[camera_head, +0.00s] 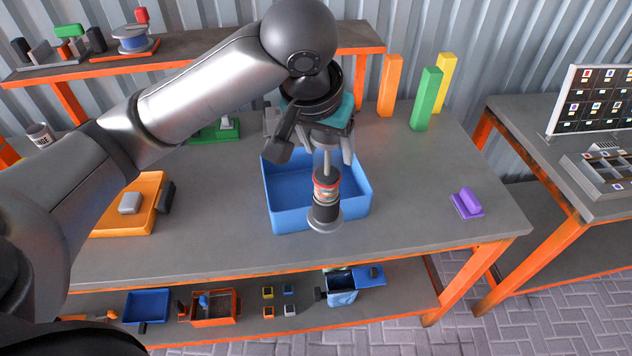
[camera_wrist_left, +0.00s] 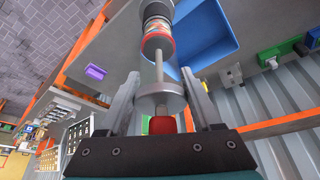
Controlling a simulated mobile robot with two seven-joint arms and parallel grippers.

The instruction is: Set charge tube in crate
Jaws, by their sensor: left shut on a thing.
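The charge tube (camera_head: 326,187) is a cylinder with a clear section, red-orange rings, a black band and a grey round end. My left gripper (camera_head: 325,150) is shut on its upper end and holds it roughly upright. In the left wrist view, the tube (camera_wrist_left: 157,47) stretches away from between the fingers (camera_wrist_left: 160,88). The blue crate (camera_head: 284,213) stands open on the grey bench. The tube appears in front of the crate's near side, and its lower end overlaps the near wall in the picture. The height gap cannot be told. The crate also shows in the left wrist view (camera_wrist_left: 215,35). My right gripper is not in view.
An orange tray (camera_head: 105,222) with a grey block is at left. A purple block (camera_head: 467,203) lies at right. Orange, green (camera_head: 427,98) and yellow posts stand at the back right. A raised shelf (camera_head: 200,48) runs along the back.

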